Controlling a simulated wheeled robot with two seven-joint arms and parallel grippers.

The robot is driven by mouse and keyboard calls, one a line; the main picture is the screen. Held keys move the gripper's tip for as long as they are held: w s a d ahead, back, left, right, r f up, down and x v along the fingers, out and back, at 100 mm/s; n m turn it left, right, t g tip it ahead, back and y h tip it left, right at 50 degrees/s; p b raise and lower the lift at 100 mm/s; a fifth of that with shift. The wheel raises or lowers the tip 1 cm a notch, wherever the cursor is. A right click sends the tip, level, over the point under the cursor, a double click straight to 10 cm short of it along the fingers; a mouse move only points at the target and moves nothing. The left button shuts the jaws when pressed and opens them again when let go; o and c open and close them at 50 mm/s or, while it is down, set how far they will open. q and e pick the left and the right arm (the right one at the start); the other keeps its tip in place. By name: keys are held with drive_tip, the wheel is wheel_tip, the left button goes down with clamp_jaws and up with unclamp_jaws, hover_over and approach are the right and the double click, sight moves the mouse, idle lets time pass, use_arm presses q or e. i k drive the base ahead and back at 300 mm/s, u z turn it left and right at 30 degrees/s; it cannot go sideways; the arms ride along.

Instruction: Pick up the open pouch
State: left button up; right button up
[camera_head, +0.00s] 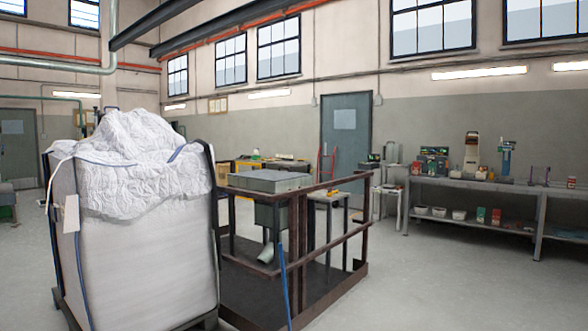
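I cannot pick out an open pouch with certainty. Small items stand on the long workbench (452,187) at the right, among them a dark green packaged item (433,161), but they are too small to identify. A large white bulk bag (135,250) with a crumpled top and blue straps stands at the left front, far bigger than a pouch. Neither of my grippers shows in the head view.
A brown railed platform (290,285) with a grey metal box top (268,181) stands right of the bulk bag. A small table (389,190) is near the blue-grey door (346,140). Bowls (439,212) sit on the workbench's lower shelf. The floor (455,290) at front right is clear.

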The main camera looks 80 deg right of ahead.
sight(432, 167)
drive_tip(key=z, duration=3.45)
